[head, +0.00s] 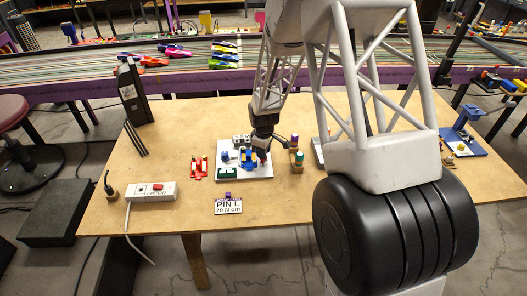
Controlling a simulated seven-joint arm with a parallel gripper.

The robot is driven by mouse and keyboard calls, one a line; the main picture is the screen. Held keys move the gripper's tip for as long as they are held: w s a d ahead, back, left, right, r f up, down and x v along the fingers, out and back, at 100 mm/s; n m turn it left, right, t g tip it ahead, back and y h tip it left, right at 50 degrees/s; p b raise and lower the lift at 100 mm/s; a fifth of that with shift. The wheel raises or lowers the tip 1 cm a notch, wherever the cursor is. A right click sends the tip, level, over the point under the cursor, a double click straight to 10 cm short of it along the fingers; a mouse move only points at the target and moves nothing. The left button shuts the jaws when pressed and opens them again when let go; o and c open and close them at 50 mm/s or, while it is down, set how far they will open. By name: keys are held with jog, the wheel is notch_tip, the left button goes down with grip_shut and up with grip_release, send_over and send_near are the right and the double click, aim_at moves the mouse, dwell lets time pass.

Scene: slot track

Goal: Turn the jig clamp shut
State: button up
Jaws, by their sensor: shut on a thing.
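The jig is a white plate (262,175) on the wooden table, with a blue part (225,155), a dark green block (227,173) and grey blocks (240,140) on it. My gripper (260,153) points down over the plate's right side. It is shut on a small part there, which I take to be the jig clamp; my fingers hide most of it. A bit of red and blue shows by the fingertips. The clamp's angle is too small and covered to tell.
A red toy car (199,167) lies left of the plate. A brown block with coloured pegs (296,157) stands close on its right. A "PIN L 20 N cm" sign (229,207) lies in front. A power strip (152,191) and black case (131,92) are at left.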

jog(key=m, duration=0.4)
jog(key=shift+m, duration=0.3)
jog(key=m, duration=0.3)
jog(key=shift+m, duration=0.3)
jog(key=m, duration=0.4)
jog(key=shift+m, duration=1.6)
jog(key=o, duration=0.9)
jog(key=shift+r, duration=0.1)
